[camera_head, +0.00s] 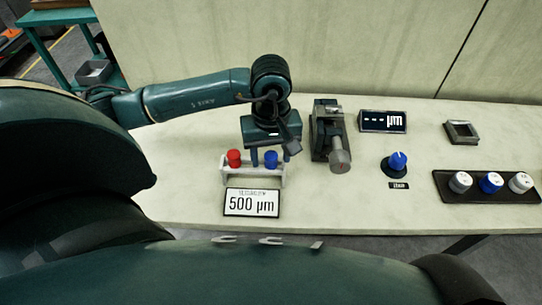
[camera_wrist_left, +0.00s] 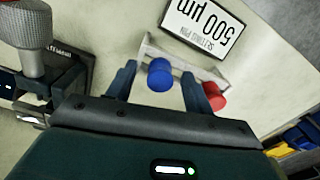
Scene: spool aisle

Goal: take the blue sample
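The blue sample (camera_head: 271,159) stands upright in a small white rack (camera_head: 226,178), to the right of a red sample (camera_head: 234,158). My left gripper (camera_head: 269,158) is open, fingers pointing down, right over the rack. In the left wrist view the blue sample (camera_wrist_left: 160,75) shows between the two spread fingers of my left gripper (camera_wrist_left: 160,88), with a gap on each side. The red sample (camera_wrist_left: 216,101) is just outside one finger. I cannot tell how far the fingertips are above the rack. My right gripper is not in view.
A sign reading 500 µm (camera_head: 252,203) is in front of the rack. A micrometer-like device (camera_head: 328,135) stands close right of the gripper, with a µm display (camera_head: 384,121) and a blue knob (camera_head: 397,162) beyond. A black tray (camera_head: 487,189) with three capped pieces is at far right.

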